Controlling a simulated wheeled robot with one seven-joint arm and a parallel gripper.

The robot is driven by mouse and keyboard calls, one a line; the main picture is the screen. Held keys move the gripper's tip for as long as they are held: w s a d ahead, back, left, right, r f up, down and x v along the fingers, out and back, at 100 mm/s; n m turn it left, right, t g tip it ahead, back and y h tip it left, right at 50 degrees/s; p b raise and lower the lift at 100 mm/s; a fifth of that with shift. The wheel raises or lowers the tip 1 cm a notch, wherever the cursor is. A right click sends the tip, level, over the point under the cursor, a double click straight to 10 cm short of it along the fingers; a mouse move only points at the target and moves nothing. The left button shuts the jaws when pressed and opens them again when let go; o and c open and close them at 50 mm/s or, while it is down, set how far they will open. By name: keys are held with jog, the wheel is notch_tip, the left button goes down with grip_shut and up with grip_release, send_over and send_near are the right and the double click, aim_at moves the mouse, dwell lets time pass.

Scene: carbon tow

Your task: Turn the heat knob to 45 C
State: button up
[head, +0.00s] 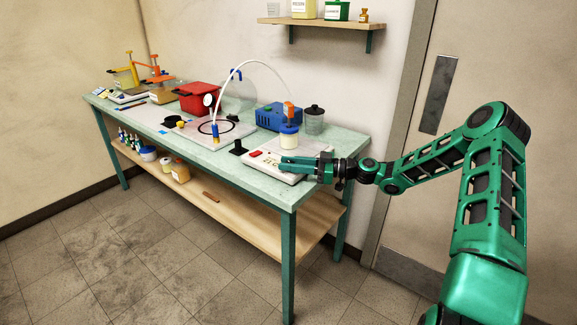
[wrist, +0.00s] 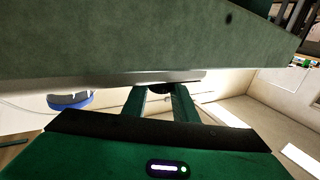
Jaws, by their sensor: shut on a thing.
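The white heater unit (head: 257,163) stands at the right end of the bench, with a red switch (head: 256,154) on its front. My gripper (head: 284,163) is at the unit's front panel, its green fingers reaching in from the right. In the wrist view, a dark knob-like piece (wrist: 160,88) shows between the two fingertips, and the fingers are shut on it. I take it for the heat knob; in the head view it is hidden by my fingers. The scale and its setting are too small to read.
A jar with a blue lid (head: 289,140) stands on the heater. A white hose (head: 247,62) arches above the bench. A blue box (head: 277,116) and a dark-lidded jar (head: 314,121) stand behind. A small black item (head: 238,147) lies left of the heater. The floor in front is clear.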

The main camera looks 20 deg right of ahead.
jog(key=shift+w+d+r+n+g, duration=0.1)
jog(key=shift+w+n+g, duration=0.05)
jog(key=shift+n+g, duration=0.35)
jog(key=o, duration=1)
jog(key=shift+y, duration=0.3)
jog(key=shift+o, duration=0.2)
jog(key=v, duration=1)
jog(key=shift+d, duration=0.35)
